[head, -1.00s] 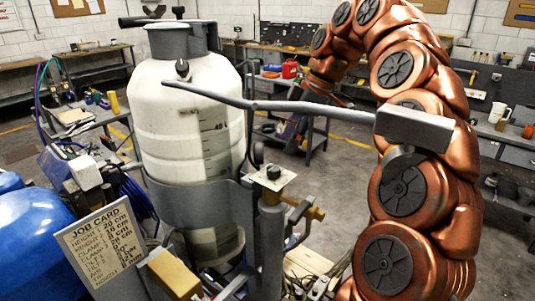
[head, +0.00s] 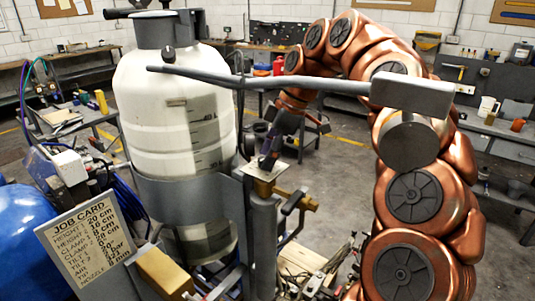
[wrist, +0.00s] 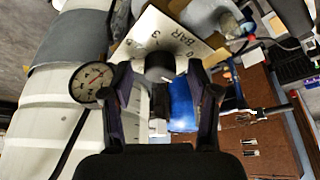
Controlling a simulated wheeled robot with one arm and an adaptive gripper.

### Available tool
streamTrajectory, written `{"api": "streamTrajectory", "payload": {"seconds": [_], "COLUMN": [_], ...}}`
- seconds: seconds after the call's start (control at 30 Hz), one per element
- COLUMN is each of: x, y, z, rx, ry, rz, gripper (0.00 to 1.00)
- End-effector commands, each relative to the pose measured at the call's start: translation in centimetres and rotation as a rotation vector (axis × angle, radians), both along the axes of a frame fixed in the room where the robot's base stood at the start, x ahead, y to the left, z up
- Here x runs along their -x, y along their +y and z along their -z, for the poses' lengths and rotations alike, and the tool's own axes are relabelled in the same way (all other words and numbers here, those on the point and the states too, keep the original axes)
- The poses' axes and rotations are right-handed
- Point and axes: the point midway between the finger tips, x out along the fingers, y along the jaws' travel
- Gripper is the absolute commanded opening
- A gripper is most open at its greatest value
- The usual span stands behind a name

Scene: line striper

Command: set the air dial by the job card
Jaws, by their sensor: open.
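The plate (head: 262,178) sits on top of a grey post in the head view. My gripper (wrist: 160,72) is open, with one finger on each side of the knob; I cannot tell whether they touch it. In the head view my gripper (head: 268,158) points down at the plate and hides the knob. The job card (head: 92,245) stands tilted at lower left; its air line ends in "bar", but its number is too small to read surely.
A round gauge (wrist: 91,83) is left of my fingers in the wrist view. A large white tank (head: 175,110) stands left of the post, with a long grey bar (head: 250,82) crossing in front. A blue tank (head: 28,240) is at lower left.

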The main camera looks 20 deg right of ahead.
Motion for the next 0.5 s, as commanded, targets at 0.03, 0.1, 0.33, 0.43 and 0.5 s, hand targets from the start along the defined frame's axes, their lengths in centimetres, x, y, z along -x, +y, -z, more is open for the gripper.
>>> {"api": "streamTrajectory", "payload": {"seconds": [0.03,0.1,0.33,0.43,0.5], "x": [0.02,0.02,0.03,0.03,0.03], "y": [0.02,0.03,0.03,0.03,0.03], "z": [0.07,0.14,0.18,0.19,0.19], "rx": [0.000,0.000,-0.001,-0.001,-0.001], "ry": [0.001,0.001,0.002,0.002,0.002], "rz": [0.000,0.000,0.000,0.000,0.000], "gripper": [0.60,0.60,0.59,0.48,0.41]}}
